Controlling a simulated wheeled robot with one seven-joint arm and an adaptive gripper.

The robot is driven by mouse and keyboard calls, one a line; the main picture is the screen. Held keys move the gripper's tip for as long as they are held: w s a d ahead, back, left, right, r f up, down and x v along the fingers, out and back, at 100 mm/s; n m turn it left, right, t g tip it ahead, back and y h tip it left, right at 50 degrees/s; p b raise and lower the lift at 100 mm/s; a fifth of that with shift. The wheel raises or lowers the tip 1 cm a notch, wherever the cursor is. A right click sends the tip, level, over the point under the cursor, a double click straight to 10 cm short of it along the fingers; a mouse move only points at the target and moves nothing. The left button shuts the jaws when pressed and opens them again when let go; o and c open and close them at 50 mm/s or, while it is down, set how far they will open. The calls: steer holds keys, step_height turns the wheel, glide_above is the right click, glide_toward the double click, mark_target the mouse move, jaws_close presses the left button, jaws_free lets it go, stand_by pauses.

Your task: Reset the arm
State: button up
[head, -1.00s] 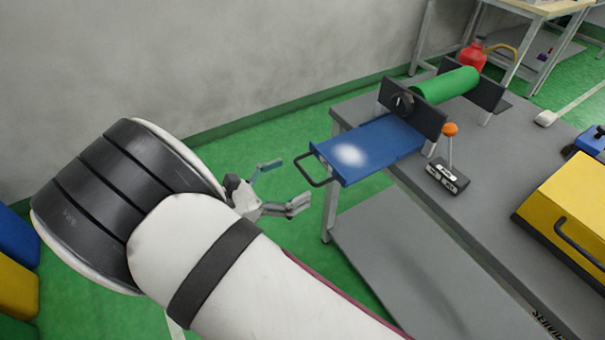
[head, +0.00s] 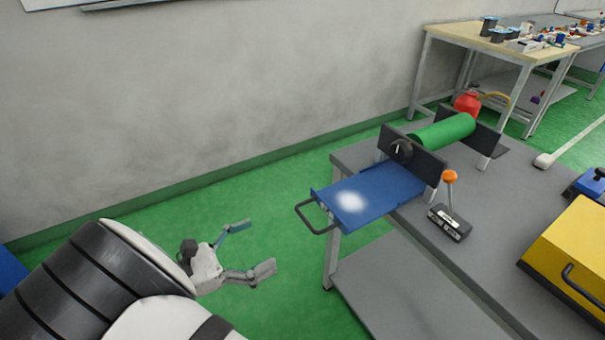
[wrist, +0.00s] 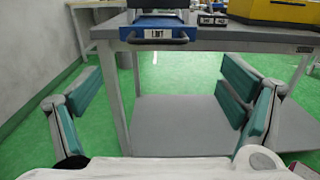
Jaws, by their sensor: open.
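My gripper (head: 256,249) is open and empty in the head view, left of the grey table and apart from it, over the green floor. In the wrist view my gripper (wrist: 155,98) shows its two teal-padded fingers spread wide with nothing between them. My white and black arm fills the lower left of the head view. A blue drawer-like tray (head: 385,190) with a dark handle sticks out past the table's near-left edge, to the right of my fingers. It also shows in the wrist view (wrist: 178,32), at the top and beyond the fingers.
The grey table (head: 490,262) holds a green roller (head: 443,132), an orange-knobbed lever box (head: 450,222) and a yellow case (head: 575,245). A red can (head: 467,103) is behind. The grey wall (head: 230,90) runs along the left; green floor between is clear.

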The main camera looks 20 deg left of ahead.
steer(key=w+d+r+m+g+y+p, duration=0.1)
steer(key=w+d+r+m+g+p, duration=0.15)
steer(key=d+r+m+g, duration=0.65)
steer(key=w+d+r+m+g+y+p, duration=0.1)
steer(key=w+d+r+m+g+p, duration=0.2)
steer(key=d+r, duration=1.1)
steer(key=s+d+r+m+t+y+p, duration=0.1)
steer(key=s+d+r+m+y+p, duration=0.2)
steer(key=s+d+m, duration=0.5)
steer(key=s+d+r+m+t+y+p, duration=0.1)
steer(key=s+d+r+m+y+p, duration=0.2)
steer(key=s+d, duration=0.9)
steer(key=shift+r+m+y, duration=1.5)
steer(key=shift+r+m, duration=0.65)
steer(key=shift+m, duration=0.55)
